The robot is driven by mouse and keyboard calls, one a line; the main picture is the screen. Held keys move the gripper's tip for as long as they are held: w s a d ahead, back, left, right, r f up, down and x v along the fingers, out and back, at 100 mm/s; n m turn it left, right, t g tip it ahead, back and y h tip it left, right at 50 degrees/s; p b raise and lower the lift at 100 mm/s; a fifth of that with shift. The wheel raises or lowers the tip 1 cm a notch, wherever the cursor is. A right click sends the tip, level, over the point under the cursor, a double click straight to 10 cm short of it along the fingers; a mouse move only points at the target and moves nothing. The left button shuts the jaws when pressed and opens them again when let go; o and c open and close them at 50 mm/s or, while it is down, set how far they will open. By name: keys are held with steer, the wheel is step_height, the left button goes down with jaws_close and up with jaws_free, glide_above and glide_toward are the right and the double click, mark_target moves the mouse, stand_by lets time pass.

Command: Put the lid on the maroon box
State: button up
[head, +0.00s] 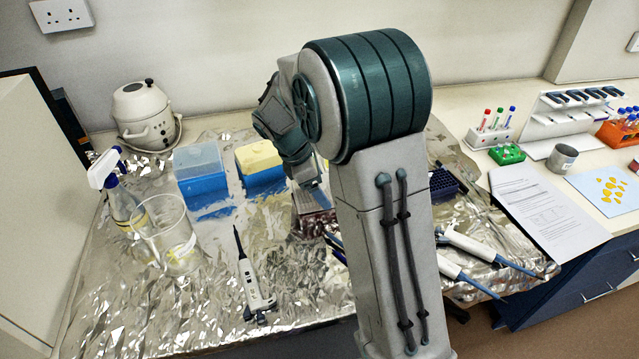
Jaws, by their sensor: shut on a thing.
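The maroon box (308,226) stands on the foil-covered bench near the middle, partly hidden by my arm. A pale, see-through lid (306,203) shows at the top of the box, below my gripper (318,190). My gripper points down over the box and is shut on what looks like this lid. My wrist and forearm hide most of the fingers and the right side of the box. I cannot tell whether the lid touches the box all round.
A blue box with a pale blue lid (197,158) and one with a yellow lid (259,156) stand behind left. A dark open rack (443,184) and pipettes (470,247) are right.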

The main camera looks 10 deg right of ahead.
steer(key=o, duration=0.9)
steer(key=shift+s+f, duration=0.25)
steer(key=shift+f, duration=0.25)
steer(key=o, duration=0.4)
steer(key=shift+w, duration=0.15)
steer(key=shift+w+d, duration=0.1)
steer(key=v, duration=1.3)
steer(key=shift+r, duration=0.4)
